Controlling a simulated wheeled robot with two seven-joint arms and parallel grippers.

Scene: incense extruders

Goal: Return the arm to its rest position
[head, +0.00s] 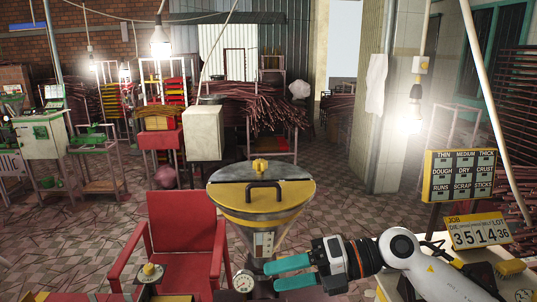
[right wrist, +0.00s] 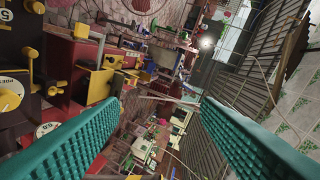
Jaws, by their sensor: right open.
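My right gripper (head: 291,273) reaches in from the right in the head view, with its two teal fingers pointing left. The fingers stand apart with nothing between them. In the right wrist view the fingers (right wrist: 160,130) also show wide apart, one at each side. The gripper is in front of the lower part of a hopper (head: 262,220) with a yellow-rimmed lid and a dark handle. Whether it touches the hopper's body cannot be told. My white right arm (head: 432,268) extends over a pale table at the lower right. My left gripper is not in view.
A round gauge (head: 244,282) is close to the fingertips. A red armchair (head: 178,235) stands left of the hopper. A sign board (head: 460,175) and a job counter (head: 478,232) stand right, near my arm. Open tiled floor (head: 345,205) lies behind.

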